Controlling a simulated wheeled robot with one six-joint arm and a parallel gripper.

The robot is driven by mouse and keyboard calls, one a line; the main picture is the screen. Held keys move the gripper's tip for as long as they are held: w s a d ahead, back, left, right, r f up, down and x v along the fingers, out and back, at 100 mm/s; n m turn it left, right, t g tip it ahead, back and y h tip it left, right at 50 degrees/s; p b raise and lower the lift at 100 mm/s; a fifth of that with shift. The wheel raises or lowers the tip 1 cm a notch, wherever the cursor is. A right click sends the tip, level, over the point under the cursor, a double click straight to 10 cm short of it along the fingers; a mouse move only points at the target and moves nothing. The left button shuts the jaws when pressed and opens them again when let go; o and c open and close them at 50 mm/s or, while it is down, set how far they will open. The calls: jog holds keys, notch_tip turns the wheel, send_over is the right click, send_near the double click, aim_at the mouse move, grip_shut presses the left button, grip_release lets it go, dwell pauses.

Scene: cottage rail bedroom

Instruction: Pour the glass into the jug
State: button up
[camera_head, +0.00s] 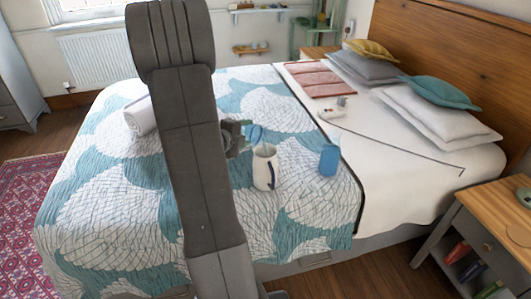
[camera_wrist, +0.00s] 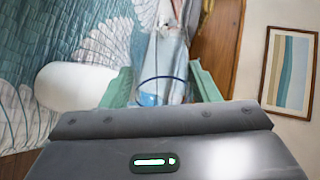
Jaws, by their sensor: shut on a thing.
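The white jug (camera_head: 264,170) with a dark blue handle stands upright on the bed's quilt, just right of my arm. My gripper (camera_head: 238,136) is mostly hidden behind my arm, above and left of the jug. It is shut on a clear glass (camera_head: 256,134) with a blue rim, which is close above the jug's mouth. In the wrist view, the glass (camera_wrist: 163,86) sits between the two green fingers of my gripper (camera_wrist: 162,85). A pale shape beyond it may be the jug. I cannot tell the glass's exact tilt or whether liquid is leaving it.
A blue tumbler (camera_head: 329,160) stands right of the jug. A rolled white towel (camera_head: 141,116) lies on the left of the quilt (camera_head: 300,205). Pillows (camera_head: 430,112) and a small white item (camera_head: 334,108) are farther back. A wooden nightstand (camera_head: 495,210) stands at right.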

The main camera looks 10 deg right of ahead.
jog(key=shift+f, duration=0.1)
jog(key=r+p, duration=0.1)
jog(key=p, duration=0.1)
jog(key=shift+a+r+p, duration=0.1)
jog(key=shift+r+p, duration=0.2)
jog(key=shift+p, duration=0.05)
jog(key=shift+w+a+f+n+h+p, duration=0.15)
jog(key=shift+w+a+n+h+p, duration=0.2)
jog(key=shift+n+p, duration=0.3)
jog(key=shift+w+a+f+n+g+h+p, duration=0.3)
jog(key=shift+w+f+n+p, duration=0.1)
jog(key=shift+f, duration=0.2)
jog(key=shift+s, duration=0.15)
jog(key=shift+f, duration=0.1)
